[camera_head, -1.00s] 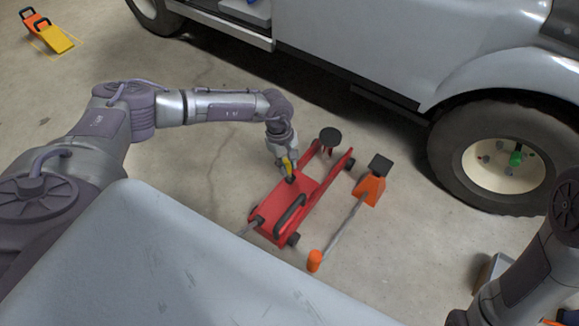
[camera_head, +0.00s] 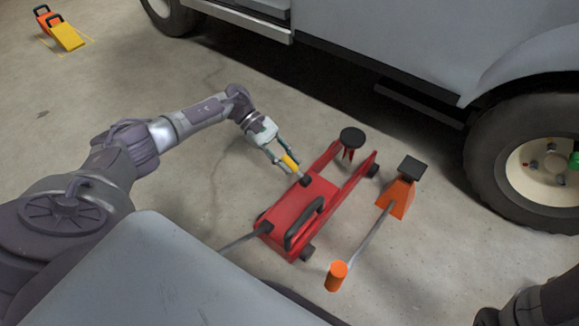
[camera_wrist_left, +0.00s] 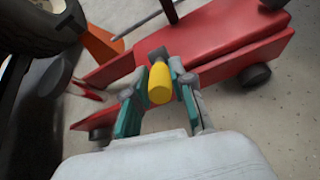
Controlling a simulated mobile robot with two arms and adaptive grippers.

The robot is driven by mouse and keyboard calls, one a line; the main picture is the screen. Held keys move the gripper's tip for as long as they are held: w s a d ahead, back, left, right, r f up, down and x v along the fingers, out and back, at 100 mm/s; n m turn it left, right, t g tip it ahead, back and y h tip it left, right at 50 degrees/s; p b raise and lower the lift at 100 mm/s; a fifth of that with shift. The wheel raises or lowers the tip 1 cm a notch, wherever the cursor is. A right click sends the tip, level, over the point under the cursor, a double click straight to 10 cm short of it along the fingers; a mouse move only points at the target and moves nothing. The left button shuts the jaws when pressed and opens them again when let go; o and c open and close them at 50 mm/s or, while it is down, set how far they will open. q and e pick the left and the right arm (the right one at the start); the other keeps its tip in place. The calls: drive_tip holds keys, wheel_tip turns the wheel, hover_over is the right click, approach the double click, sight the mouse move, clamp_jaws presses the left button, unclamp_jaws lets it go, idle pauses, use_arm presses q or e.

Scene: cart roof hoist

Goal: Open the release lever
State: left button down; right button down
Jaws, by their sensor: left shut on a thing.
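The red floor jack (camera_head: 301,205) stands on the concrete beside the grey vehicle. The release lever (camera_head: 290,162) has a yellow grip and a dark pivot block on the jack's side. It leans outward from the jack, toward the upper left. My left gripper (camera_head: 285,158) is shut on the yellow grip. In the left wrist view the grip (camera_wrist_left: 160,84) sits between the two fingers, with the red jack body (camera_wrist_left: 222,45) just beyond. My right gripper is not in view; only part of that arm shows at the lower right.
An orange jack stand (camera_head: 398,196) with a black top stands right of the jack. A rod with an orange end (camera_head: 337,275) lies in front of it. The vehicle's wheel (camera_head: 530,160) is at the right. Yellow and orange wheel chocks (camera_head: 66,36) sit far left on open floor.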

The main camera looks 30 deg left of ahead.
use_arm(q)
drive_tip(key=shift+a+f+h, duration=0.3)
drive_tip(key=shift+f+h, duration=0.25)
drive_tip(key=shift+h, duration=0.35)
drive_tip(key=c, duration=1)
unclamp_jaws()
drive_tip(key=shift+o, duration=0.2)
drive_tip(key=v, duration=0.7)
drive_tip(key=shift+a, duration=0.2)
drive_tip(key=shift+w+f, duration=0.1)
